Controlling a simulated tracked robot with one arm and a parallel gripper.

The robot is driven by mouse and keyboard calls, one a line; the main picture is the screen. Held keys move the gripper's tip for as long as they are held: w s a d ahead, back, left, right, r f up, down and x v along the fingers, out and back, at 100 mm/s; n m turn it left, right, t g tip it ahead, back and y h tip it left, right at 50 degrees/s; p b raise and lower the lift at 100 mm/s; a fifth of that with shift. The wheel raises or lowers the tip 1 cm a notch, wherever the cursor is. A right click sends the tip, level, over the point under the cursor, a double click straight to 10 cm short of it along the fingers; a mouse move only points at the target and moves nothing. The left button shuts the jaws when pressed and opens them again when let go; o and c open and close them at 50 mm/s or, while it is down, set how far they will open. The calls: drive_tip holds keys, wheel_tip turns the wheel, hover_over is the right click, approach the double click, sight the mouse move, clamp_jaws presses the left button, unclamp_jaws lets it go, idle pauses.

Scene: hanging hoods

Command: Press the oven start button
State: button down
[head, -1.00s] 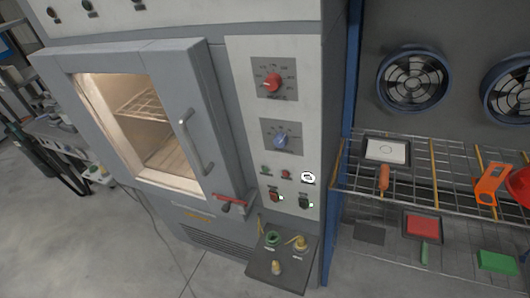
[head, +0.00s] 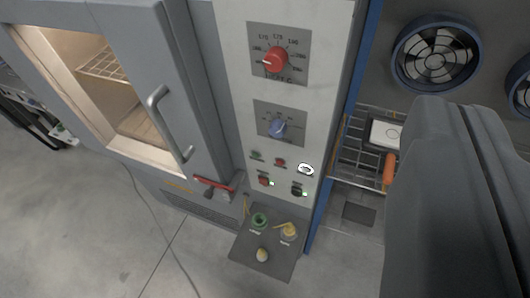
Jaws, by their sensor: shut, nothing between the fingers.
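The oven (head: 180,60) stands at the left and centre, its windowed door closed, with a vertical handle (head: 168,122) and a red latch lever (head: 215,184). Its light control panel (head: 233,30) carries a small green button (head: 256,156), a small red button (head: 280,162), a white round marking (head: 306,169), a red switch (head: 264,181) and a dark switch with a green light (head: 298,190). The labels are too small to read, so I cannot tell which is the start button. A dark grey part of my arm fills the right side; my gripper's fingers do not show.
A red-pointer dial (head: 275,60) and a blue knob (head: 277,127) sit higher on the panel. A grey box (head: 260,268) with green and yellow fittings juts out below. A wire rack (head: 352,160) and a fan (head: 435,55) are at right.

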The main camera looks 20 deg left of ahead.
sight(255, 155)
drive_tip(key=w+a+f+n+t+y+b, duration=0.1)
drive_tip(key=w+a+f+n, duration=0.3)
drive_tip(key=w+f, duration=0.5)
drive_tip(key=w+a+f+n+t+y+b, duration=0.15)
drive_tip(key=w+a+f+n, duration=0.25)
drive_tip(key=w+f, duration=0.55)
drive_tip(key=s+a+f+n+g+y, duration=0.1)
drive_tip(key=a+f+n+g+y, duration=0.1)
drive_tip(key=f, duration=0.7)
drive_tip(key=s+a+f+n+g+y, duration=0.1)
drive_tip(key=a+f+n+y, duration=0.3)
drive_tip(key=f, duration=0.5)
drive_tip(key=s+a+f+n+g+y, duration=0.1)
drive_tip(key=a+f+n+g+y, duration=0.1)
drive_tip(key=a+f, duration=0.4)
wheel_tip(255, 155, down, 4)
drive_tip(key=shift+s+a+r+n+g+y+b, duration=0.15)
drive_tip(key=shift+s+n+g+y+b, duration=0.15)
drive_tip(key=shift+n+y, duration=0.75)
drive_tip(key=shift+w, duration=0.2)
drive_tip(key=w+p, duration=0.2)
drive_tip(key=w, duration=0.6)
drive_tip(key=shift+w, duration=0.35)
